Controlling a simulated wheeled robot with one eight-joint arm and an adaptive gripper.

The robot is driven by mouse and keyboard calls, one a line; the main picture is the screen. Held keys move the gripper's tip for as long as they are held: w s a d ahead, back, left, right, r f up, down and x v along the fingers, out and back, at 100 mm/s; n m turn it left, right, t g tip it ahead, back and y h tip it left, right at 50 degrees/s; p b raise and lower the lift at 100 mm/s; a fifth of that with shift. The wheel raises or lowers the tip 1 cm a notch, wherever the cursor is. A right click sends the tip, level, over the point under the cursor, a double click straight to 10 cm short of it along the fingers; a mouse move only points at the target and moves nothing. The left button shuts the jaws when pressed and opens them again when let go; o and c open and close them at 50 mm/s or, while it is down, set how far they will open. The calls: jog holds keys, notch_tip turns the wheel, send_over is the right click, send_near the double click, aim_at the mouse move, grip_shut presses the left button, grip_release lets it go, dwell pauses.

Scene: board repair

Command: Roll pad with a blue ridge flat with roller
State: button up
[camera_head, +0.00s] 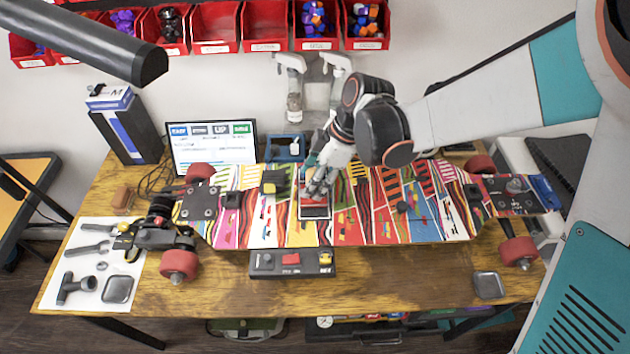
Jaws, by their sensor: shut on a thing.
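A long skateboard deck (385,215) with a multicoloured pattern lies across the wooden table, wheels out at both ends. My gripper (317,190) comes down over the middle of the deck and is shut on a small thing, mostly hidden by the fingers. I cannot tell whether it is the roller. A dark rectangular patch with a pale border (316,211) lies right below the fingertips. It may be the pad, but no blue ridge can be made out. A dark T-shaped tool (72,288) lies on the white sheet at the left.
A black box with a red button (291,264) stands before the deck. The white sheet (52,262) also bears wrenches and a dark tray (118,289). Another small tray (489,285) is at the right front. A laptop (212,143) and blue-white box (125,125) stand behind.

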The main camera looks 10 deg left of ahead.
jog(key=shift+w+a, duration=0.2)
jog(key=shift+w, duration=0.65)
jog(key=shift+w+a, duration=0.2)
jog(key=shift+w, duration=0.65)
jog(key=shift+r, duration=0.15)
notch_tip(320, 180, up, 7)
jog(key=p, duration=0.4)
